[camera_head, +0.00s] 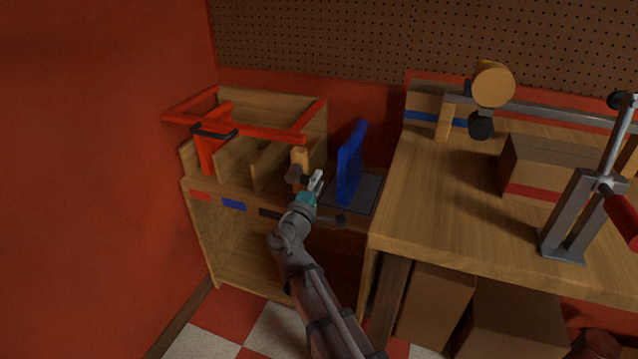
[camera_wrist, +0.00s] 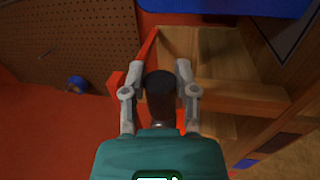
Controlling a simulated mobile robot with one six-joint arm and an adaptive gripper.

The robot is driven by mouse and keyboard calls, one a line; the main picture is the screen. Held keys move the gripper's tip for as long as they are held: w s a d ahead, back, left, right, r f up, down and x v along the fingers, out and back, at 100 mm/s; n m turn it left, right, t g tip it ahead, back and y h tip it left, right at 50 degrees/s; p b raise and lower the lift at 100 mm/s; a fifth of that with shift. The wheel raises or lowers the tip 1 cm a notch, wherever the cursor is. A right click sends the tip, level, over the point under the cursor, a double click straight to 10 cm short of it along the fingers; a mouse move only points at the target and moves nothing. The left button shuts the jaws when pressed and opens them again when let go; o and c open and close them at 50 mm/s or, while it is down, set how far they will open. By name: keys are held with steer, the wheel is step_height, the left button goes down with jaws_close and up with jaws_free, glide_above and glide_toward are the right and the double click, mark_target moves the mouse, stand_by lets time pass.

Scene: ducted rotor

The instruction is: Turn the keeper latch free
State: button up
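In the head view my gripper (camera_head: 315,181) is at the front of the wooden rack, beside an upright wooden post (camera_head: 300,158). A dark rounded piece (camera_head: 293,172) shows just left of its fingers; I cannot tell for sure whether this is the keeper latch. In the wrist view a dark round-headed piece with a short shaft (camera_wrist: 160,85) lies between the two grey fingers of my gripper (camera_wrist: 160,76). The fingers are apart, close along both sides of it. Whether they touch or grip it is unclear.
A red frame (camera_head: 240,129) with a black handle (camera_head: 213,132) spans the divided rack (camera_head: 205,183). A blue panel (camera_head: 351,163) stands right of my gripper. The workbench (camera_head: 445,195) to the right carries a cardboard box (camera_head: 548,165) and a clamp stand (camera_head: 573,215). A red wall closes the left.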

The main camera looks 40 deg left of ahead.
steer(key=o, duration=0.5)
steer(key=shift+f, duration=0.1)
steer(key=shift+c, duration=0.2)
steer(key=shift+a, duration=0.1)
steer(key=shift+s, duration=0.1)
